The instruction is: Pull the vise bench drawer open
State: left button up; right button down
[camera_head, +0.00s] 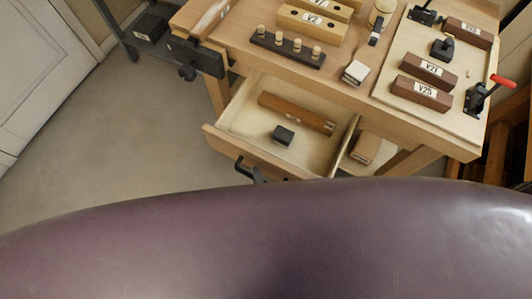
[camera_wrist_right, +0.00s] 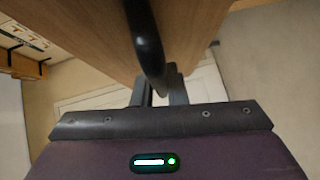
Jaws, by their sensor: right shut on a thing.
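The drawer (camera_head: 225,140) under the vise bench (camera_head: 226,55) stands pulled out, with its inside showing. A long brown wooden bar (camera_head: 297,113) and a small dark block (camera_head: 283,135) lie in it. The black vise (camera_head: 195,56) is on the bench's left end. In the right wrist view the black curved drawer handle (camera_wrist_right: 145,40) runs down against the wooden front. My right gripper (camera_wrist_right: 160,90) is shut on this handle; the handle partly covers the fingers. In the head view, a purple part of my body hides the lower area. My left gripper is not in view.
The bench top holds a dark peg rack (camera_head: 288,46), labelled blocks (camera_head: 421,93) and a red-handled clamp (camera_head: 487,92). Another wooden block (camera_head: 365,148) lies right of the drawer. Bare floor (camera_head: 120,130) lies to the left.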

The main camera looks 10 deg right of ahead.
jog(key=shift+s+a, duration=0.55)
jog(key=shift+s, duration=0.3)
jog(key=c, duration=1.5)
grip_release()
jog(key=shift+o, duration=0.2)
